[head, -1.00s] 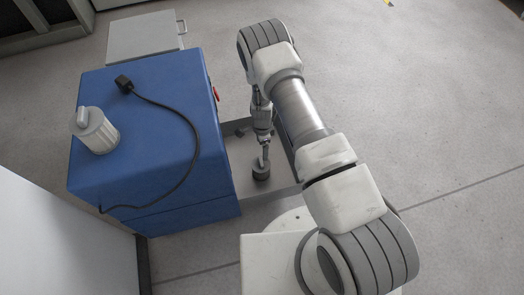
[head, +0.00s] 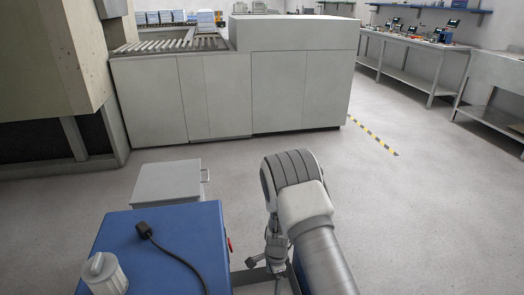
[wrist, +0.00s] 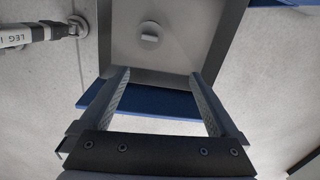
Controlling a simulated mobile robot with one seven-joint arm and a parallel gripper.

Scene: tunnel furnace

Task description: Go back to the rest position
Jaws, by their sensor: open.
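My gripper (wrist: 160,88) is open in the wrist view, its two ribbed fingers apart with nothing between them. Beyond the fingers is a grey tray (wrist: 195,45) with a small round grey piece (wrist: 149,38) in it. A strip of blue shows behind the fingers. In the head view my arm stands to the right of the blue cabinet (head: 165,235), bent at the elbow with its forearm pointing down. The fingertips are below the picture there.
On the blue cabinet are a white canister (head: 104,274) and a black plug with a cable (head: 145,231). A grey box with a handle (head: 168,183) stands behind it. A long grey machine (head: 230,95) with a roller conveyor (head: 172,44) is farther back.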

